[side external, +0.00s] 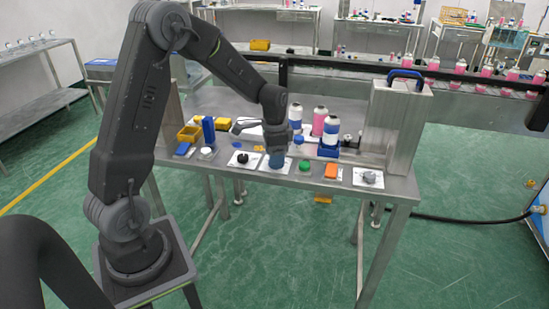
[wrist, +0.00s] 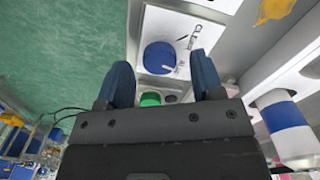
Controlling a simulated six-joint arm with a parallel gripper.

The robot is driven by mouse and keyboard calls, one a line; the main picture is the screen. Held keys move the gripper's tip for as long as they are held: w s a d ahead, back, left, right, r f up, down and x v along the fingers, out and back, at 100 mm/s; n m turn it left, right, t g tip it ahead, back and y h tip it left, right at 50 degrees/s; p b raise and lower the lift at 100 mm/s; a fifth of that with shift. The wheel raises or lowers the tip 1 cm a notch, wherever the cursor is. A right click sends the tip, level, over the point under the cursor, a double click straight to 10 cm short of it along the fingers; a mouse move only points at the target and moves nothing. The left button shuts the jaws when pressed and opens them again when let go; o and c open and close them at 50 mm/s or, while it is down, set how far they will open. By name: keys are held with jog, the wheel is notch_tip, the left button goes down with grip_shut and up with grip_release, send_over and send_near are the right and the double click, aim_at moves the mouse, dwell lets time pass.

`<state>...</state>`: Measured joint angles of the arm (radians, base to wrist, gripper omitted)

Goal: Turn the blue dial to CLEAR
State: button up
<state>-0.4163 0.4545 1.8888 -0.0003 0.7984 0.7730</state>
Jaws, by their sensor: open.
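The blue dial (wrist: 158,57) is a round knob on a white plate (wrist: 155,22) in the wrist view. A small pale mark shows on its lower right edge. Black lettering that seems to read CLEAR, partly hidden, is on the plate to the dial's upper right. My gripper (wrist: 161,66) is open, with one dark blue finger on each side of the dial as seen from the wrist. In the side view my gripper (side external: 275,153) points down over the dial's place and largely hides it. I cannot tell whether the fingers touch the dial.
A black knob (side external: 242,158) is left of my gripper; a green button (side external: 305,166), an orange switch (side external: 331,171) and a grey part (side external: 371,178) are to its right. Blue-and-white bottles (side external: 330,134) stand close behind. A steel cabinet (side external: 397,125) stands at the right end.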

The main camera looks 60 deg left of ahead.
jog(key=shift+f, duration=0.55)
jog(key=c, duration=0.9)
jog(key=shift+n, duration=0.4)
jog(key=n, duration=0.4)
jog(key=shift+n, duration=0.4)
jog(key=n, duration=0.6)
